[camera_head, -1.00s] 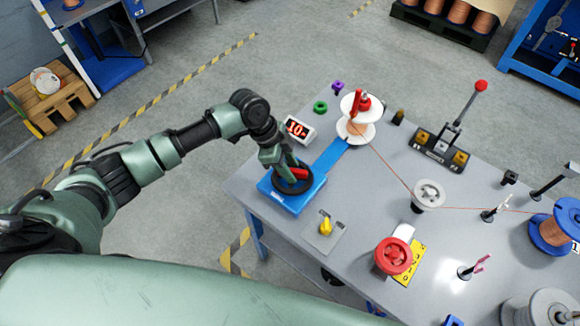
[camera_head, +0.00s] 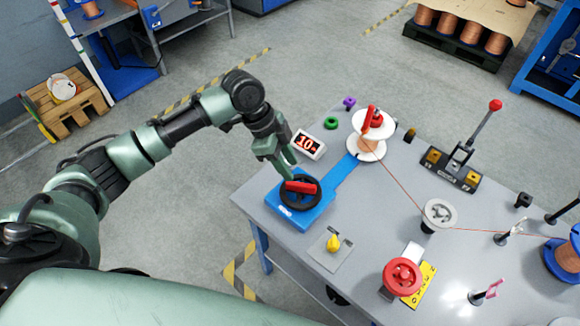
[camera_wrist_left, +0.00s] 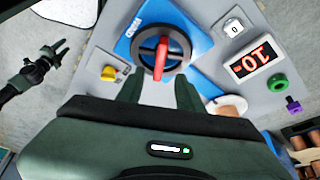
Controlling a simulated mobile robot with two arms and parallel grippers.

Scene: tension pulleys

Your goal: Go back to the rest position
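The black handwheel (camera_head: 283,203) with a red grip bar (camera_head: 301,187) sits on the blue base plate (camera_head: 318,215) at the table's left corner. My left gripper (camera_head: 286,170) is just above and behind the wheel. In the left wrist view, its two fingers (camera_wrist_left: 158,92) are apart with nothing between them. The red bar (camera_wrist_left: 160,57) lies beyond the fingertips, and the fingers look clear of it. My right gripper (camera_wrist_left: 62,48) is small at the left of the wrist view, its fingers seemingly apart and empty. It is not in the head view.
A display (camera_head: 308,144) reading 10 and a white-red spool (camera_head: 373,132) stand beyond the wheel. A yellow knob (camera_head: 333,243) and a red pulley (camera_head: 402,276) are nearer. A wire runs over a grey pulley (camera_head: 438,214). Open floor (camera_head: 190,235) lies left of the table.

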